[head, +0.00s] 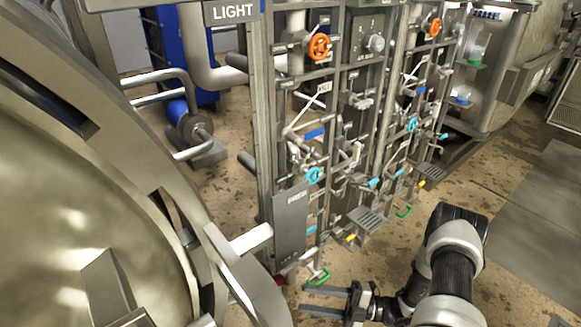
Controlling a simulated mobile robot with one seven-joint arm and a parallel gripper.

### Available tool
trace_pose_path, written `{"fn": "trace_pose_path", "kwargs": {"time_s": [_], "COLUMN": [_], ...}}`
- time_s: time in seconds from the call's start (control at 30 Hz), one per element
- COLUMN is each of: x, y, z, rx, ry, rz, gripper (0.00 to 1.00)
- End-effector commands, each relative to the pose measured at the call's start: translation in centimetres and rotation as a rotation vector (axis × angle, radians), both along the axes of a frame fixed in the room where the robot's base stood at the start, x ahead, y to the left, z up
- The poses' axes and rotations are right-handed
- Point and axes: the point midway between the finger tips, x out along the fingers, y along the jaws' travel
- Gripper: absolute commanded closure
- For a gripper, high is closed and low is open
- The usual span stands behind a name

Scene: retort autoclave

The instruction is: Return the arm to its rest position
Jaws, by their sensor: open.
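My gripper (312,299) shows at the bottom centre of the head view, pointing left. Its two dark fingers are apart, with nothing visible between them. My arm (449,265) reaches in from the bottom right, bent, with grey and black links. The gripper is in front of the lower part of the valve rack and to the right of the large round autoclave door. A small green handle (318,275) on the rack appears just above the fingertips in the picture; I cannot tell the gap in depth.
A large round metal door (75,190) fills the left. The pipe rack carries orange handwheels (319,46), blue handwheels, levers and a grey panel (290,225). A blue machine (180,50) stands behind. Another metal vessel (530,50) is at upper right. Floor (515,200) at right is clear.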

Motion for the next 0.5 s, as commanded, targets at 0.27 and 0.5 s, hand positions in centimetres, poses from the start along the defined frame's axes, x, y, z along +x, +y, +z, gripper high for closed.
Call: {"fn": "trace_pose_path", "kwargs": {"time_s": [0.27,0.5], "x": [1.2,0.6], "y": [-0.1,0.1], "z": [5.3,14.3], "rx": [-0.16,-0.409], "ry": [-0.269,-0.828], "rz": [0.146,0.471], "gripper": [0.58,0.58]}}
